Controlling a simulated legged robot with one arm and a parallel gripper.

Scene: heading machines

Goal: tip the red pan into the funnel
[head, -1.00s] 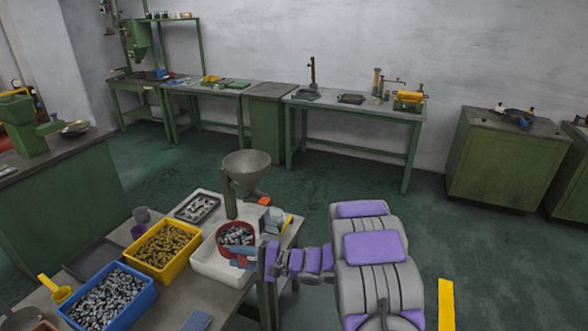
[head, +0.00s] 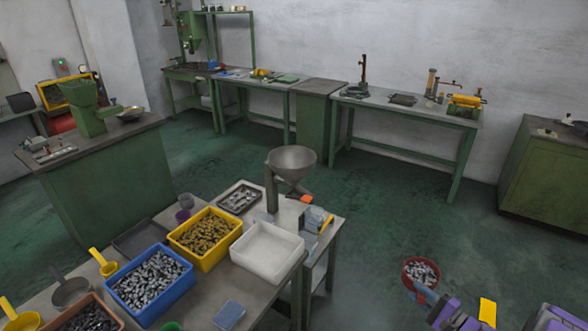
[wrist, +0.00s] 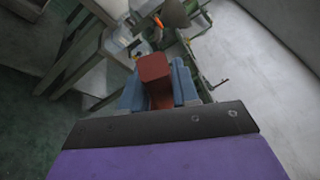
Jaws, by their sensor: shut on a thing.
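The red pan (head: 421,271) holds grey metal pieces and hangs in the air at the right of the table, over the green floor. My gripper (head: 426,293) is shut on the pan's handle. In the wrist view the blue fingers of my gripper (wrist: 160,88) close on the red handle (wrist: 154,72) from both sides; the bowl of the pan cannot be made out there. The grey funnel (head: 291,160) stands on a post on the table, up and left of the pan, clearly apart from it.
An empty white bin (head: 267,252), a yellow bin (head: 205,238) of brass-coloured pieces and a blue bin (head: 151,283) of grey pieces stand on the table (head: 204,305). A small clear box with yellow parts (head: 317,219) sits near the table's right edge. The floor (head: 385,215) behind the pan is free.

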